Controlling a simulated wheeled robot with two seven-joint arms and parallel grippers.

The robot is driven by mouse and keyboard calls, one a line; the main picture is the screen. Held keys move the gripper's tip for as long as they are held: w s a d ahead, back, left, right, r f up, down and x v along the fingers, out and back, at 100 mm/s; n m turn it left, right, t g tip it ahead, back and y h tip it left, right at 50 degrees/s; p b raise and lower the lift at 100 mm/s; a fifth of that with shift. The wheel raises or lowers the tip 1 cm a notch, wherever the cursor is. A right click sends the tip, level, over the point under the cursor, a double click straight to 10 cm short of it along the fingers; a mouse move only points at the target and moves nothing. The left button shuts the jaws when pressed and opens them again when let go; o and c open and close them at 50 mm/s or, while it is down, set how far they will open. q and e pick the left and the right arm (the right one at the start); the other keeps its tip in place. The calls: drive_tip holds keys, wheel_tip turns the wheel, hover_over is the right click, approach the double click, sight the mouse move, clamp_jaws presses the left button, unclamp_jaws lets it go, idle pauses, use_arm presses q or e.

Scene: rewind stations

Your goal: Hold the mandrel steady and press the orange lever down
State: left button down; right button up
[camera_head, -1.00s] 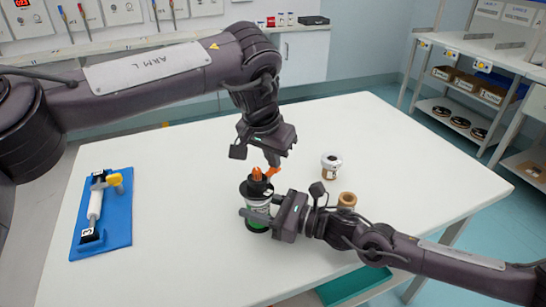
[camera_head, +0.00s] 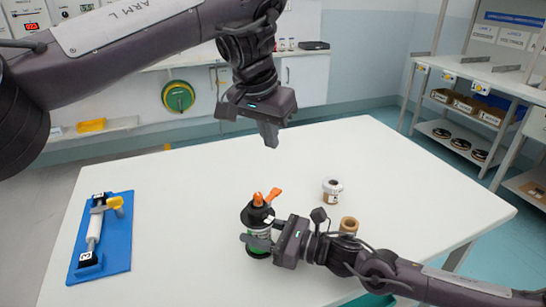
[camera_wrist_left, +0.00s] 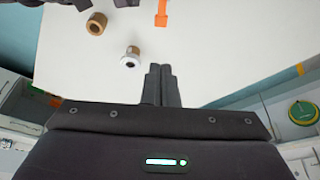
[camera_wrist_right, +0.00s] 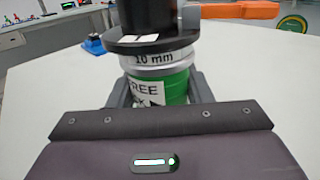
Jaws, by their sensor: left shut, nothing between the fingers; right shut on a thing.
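The mandrel (camera_head: 258,243) stands upright on the white table, with a black top, an orange knob and a green lower body. The orange lever (camera_head: 275,194) sticks out from its top toward the back right. In the right wrist view the lever (camera_wrist_right: 240,11) lies about level, and the mandrel (camera_wrist_right: 160,75) shows a "10 mm" band and a partly hidden "FREE" label. My right gripper (camera_head: 258,242) is shut around the mandrel's body. My left gripper (camera_head: 270,141) is shut and empty, in the air above and behind the mandrel, clear of the lever; its fingers (camera_wrist_left: 161,85) are together.
A white roll on a brown core (camera_head: 332,188) and a brown core (camera_head: 348,226) stand right of the mandrel. A blue fixture (camera_head: 117,252) with a white roller and yellow knob lies at the left. The table between is clear. Shelving (camera_head: 470,130) stands beyond, at the right.

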use_arm(q)
drive_tip(key=v, duration=0.2)
drive_tip(key=shift+r, duration=0.35)
use_arm(e)
drive_tip(key=o, duration=1.2)
drive_tip(key=shift+o, duration=0.2)
